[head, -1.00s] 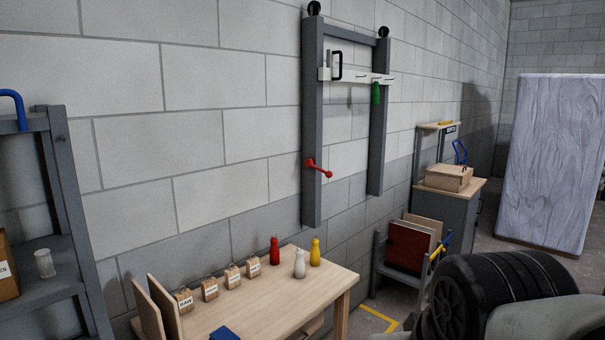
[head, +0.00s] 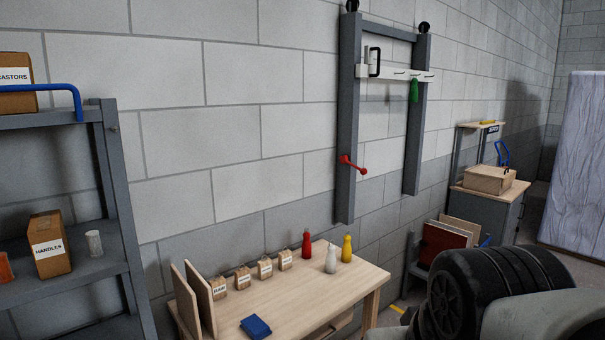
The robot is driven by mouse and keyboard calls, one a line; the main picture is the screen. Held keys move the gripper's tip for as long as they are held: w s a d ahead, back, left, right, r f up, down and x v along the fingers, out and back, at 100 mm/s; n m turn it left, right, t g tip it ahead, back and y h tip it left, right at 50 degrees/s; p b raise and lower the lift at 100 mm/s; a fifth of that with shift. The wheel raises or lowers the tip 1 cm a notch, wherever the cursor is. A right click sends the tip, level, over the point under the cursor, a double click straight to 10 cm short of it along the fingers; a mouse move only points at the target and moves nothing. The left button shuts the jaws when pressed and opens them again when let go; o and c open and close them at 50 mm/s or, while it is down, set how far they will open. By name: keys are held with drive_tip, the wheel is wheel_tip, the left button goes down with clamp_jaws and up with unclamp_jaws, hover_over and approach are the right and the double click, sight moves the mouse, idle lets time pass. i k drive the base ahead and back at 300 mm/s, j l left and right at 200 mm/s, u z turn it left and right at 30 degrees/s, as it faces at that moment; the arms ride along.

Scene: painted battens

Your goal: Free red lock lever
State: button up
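The red lock lever (head: 353,165) sits on the left upright of a grey wall frame (head: 347,120). It slants down to the right from its pivot and ends in a round red knob. A white crossbar (head: 400,74) with a black handle (head: 375,61) spans the frame higher up. A green item (head: 414,91) hangs from the bar. My gripper is not in view.
A wooden table (head: 310,300) stands below the frame, with red, white and yellow bottles, small labelled bags and a blue folded cloth (head: 255,326). A grey shelf (head: 110,200) stands at left. A grey cabinet (head: 490,212) stands at right.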

sight(343, 160)
drive_tip(key=i+l+u, duration=0.3)
drive_tip(key=u, duration=0.15)
drive_tip(key=i+l+u, duration=0.2)
drive_tip(key=l+u, duration=0.2)
drive_tip(key=i+l+u, duration=0.1)
drive_tip(key=l, duration=0.3)
drive_tip(key=i+l+u, duration=0.1)
drive_tip(key=l, duration=0.3)
drive_tip(key=i+l+u, duration=0.1)
drive_tip(key=l, duration=0.3)
drive_tip(key=i+l, duration=0.1)
drive_tip(key=l, duration=0.35)
drive_tip(key=i+l, duration=0.1)
drive_tip(key=l, duration=0.4)
drive_tip(key=i+l, duration=0.15)
drive_tip(key=l, duration=0.3)
drive_tip(key=i+l, duration=0.1)
drive_tip(key=l, duration=0.35)
drive_tip(key=i+l+u, duration=0.1)
drive_tip(key=l, duration=0.4)
drive_tip(key=i+l, duration=0.1)
drive_tip(key=l, duration=0.35)
